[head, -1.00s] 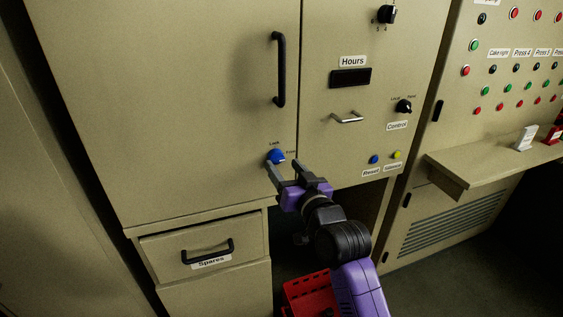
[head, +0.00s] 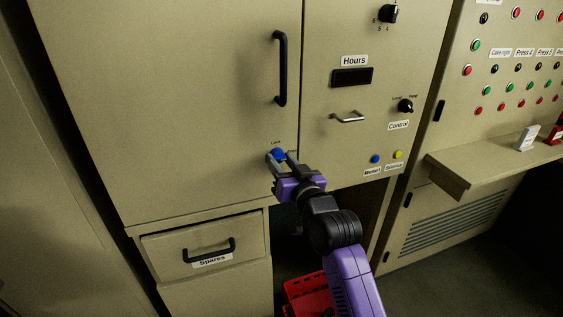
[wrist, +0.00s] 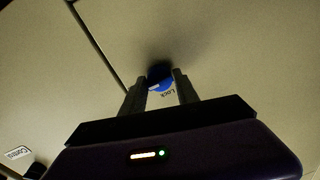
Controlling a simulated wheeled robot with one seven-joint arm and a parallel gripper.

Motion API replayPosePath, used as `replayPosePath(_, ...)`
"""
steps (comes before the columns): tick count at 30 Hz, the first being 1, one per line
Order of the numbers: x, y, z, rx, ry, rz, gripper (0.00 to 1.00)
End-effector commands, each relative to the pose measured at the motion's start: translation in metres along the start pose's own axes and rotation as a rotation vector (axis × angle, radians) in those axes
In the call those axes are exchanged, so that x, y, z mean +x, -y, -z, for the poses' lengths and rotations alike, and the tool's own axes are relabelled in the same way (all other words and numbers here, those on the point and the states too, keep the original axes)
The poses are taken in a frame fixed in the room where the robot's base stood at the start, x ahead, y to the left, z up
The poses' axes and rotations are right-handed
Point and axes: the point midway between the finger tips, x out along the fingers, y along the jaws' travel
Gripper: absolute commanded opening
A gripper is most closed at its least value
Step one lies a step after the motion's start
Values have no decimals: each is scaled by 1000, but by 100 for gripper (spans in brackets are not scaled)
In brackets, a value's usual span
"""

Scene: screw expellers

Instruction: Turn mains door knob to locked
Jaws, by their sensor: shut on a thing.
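The blue door knob (head: 277,152) sits low on the large beige cabinet door (head: 190,110), near the door's right edge, under a small "Lock" label. In the wrist view the knob (wrist: 158,78) is between my two fingertips, with a "Lock" label beside it. My gripper (head: 280,156) has its fingers on either side of the knob, shut on it; it also shows in the wrist view (wrist: 159,84). The fingers hide part of the knob in the head view, so its exact pointing is hard to tell.
A black vertical handle (head: 280,69) is above the knob. A "Spares" drawer (head: 206,243) is below left. The panel to the right has a small metal handle (head: 348,117), a black control knob (head: 405,106) and a blue button (head: 375,159). A red crate (head: 308,292) lies below.

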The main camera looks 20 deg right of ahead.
Motion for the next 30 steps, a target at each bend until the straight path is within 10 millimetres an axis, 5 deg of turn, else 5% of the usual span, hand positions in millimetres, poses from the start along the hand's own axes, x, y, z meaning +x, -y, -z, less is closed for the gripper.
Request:
replayPosePath(14,0,-3,0,-100,8,-6,0)
replayPosePath(30,0,-4,2,-574,43,-15,0)
